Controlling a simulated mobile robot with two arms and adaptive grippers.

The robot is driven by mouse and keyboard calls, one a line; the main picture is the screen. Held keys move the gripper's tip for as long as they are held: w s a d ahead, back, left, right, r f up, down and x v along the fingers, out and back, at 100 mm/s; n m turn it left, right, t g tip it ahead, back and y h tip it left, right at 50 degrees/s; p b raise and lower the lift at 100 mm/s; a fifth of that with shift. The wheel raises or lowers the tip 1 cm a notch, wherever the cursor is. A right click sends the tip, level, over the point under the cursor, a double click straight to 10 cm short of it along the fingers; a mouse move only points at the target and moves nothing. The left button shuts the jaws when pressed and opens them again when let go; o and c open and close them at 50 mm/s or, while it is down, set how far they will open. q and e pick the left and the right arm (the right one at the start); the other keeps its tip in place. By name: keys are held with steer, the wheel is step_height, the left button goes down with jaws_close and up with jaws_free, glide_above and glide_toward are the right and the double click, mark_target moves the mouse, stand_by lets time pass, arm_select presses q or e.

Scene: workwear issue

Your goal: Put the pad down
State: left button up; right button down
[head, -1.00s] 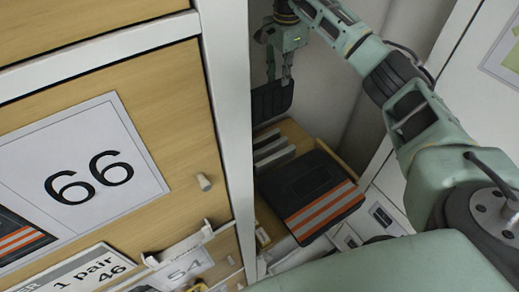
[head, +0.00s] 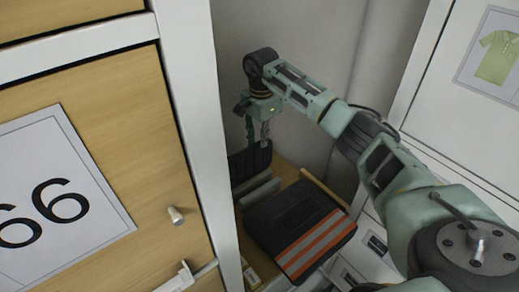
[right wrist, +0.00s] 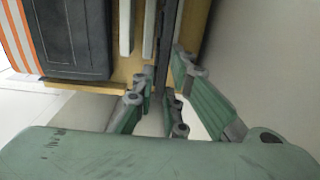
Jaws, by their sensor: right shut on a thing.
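The pad (head: 250,163) is a dark ribbed slab. My right gripper (head: 258,138) is shut on its top edge and holds it upright, at the left end of the open wooden drawer (head: 326,192). The pad's lower part seems to be down beside the pale dividers (head: 262,190), partly behind the white cabinet post. In the right wrist view the pad (right wrist: 163,45) shows edge-on as a thin dark strip between the fingers (right wrist: 165,95), next to the dividers (right wrist: 127,25). Whether it touches the drawer floor is hidden. My left gripper is out of view.
A dark folded item with orange and white stripes (head: 290,215) lies in the drawer right beside the dividers. The white post (head: 200,130) and the wooden front marked 66 (head: 110,140) stand close on the left. A white panel (head: 450,110) stands on the right.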

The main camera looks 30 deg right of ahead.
steer(key=shift+f, duration=2.1)
steer(key=c, duration=1.8)
jaws_free()
steer(key=shift+p, duration=0.3)
steer(key=shift+o, duration=0.2)
step_height(320, 180, up, 12)
steer(key=b, duration=0.2)
steer(key=shift+f+b, duration=0.25)
steer(key=shift+b, duration=0.15)
steer(key=shift+s+r, duration=0.1)
steer(key=shift+r, duration=0.3)
